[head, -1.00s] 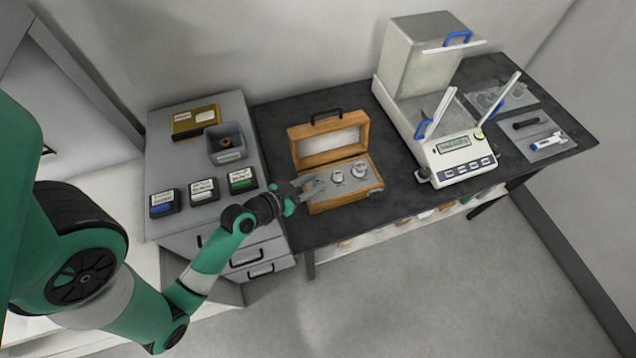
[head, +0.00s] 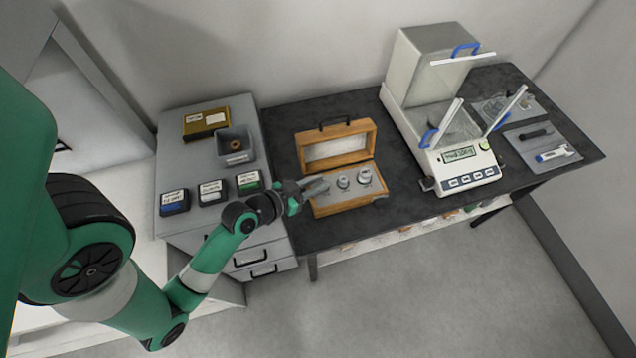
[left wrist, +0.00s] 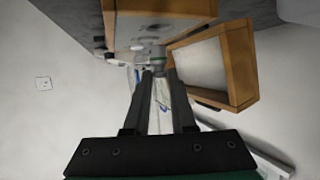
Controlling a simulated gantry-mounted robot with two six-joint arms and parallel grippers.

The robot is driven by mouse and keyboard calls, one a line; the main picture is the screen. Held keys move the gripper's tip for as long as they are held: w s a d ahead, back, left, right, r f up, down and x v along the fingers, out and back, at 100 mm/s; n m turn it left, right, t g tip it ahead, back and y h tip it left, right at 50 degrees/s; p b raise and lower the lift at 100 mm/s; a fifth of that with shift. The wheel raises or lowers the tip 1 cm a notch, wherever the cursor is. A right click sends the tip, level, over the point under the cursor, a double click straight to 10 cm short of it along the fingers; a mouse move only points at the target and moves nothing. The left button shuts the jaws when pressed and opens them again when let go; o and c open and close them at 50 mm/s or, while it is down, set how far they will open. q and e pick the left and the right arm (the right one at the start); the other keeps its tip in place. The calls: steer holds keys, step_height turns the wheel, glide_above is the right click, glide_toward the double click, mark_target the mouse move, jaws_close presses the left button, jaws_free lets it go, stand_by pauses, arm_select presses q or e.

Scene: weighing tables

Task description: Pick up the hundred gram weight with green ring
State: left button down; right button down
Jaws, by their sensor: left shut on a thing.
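The open wooden weight box (head: 345,208) stands on the dark table with its lid (head: 337,148) raised. Two silver weights, one near the middle (head: 343,180) and one farther right (head: 364,175), stand in it. My left gripper (head: 319,187) is at the box's left part. In the left wrist view its fingers (left wrist: 158,72) are closed together on a small grey metal weight (left wrist: 157,52) at their tips. The fingers cover part of it, and I cannot make out a green ring. My right gripper is not in view.
A balance (head: 458,165) with its chamber open stands to the right. On the grey cabinet at left are several small labelled boxes, one with a green label (head: 249,184), and a grey bin (head: 235,146). Dark table is free between wooden box and balance.

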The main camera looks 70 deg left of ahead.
arm_select(q)
steer(key=s+d+r+p, duration=0.5)
steer(key=d+r, duration=0.4)
steer(key=d, duration=0.3)
steer(key=shift+s, duration=0.25)
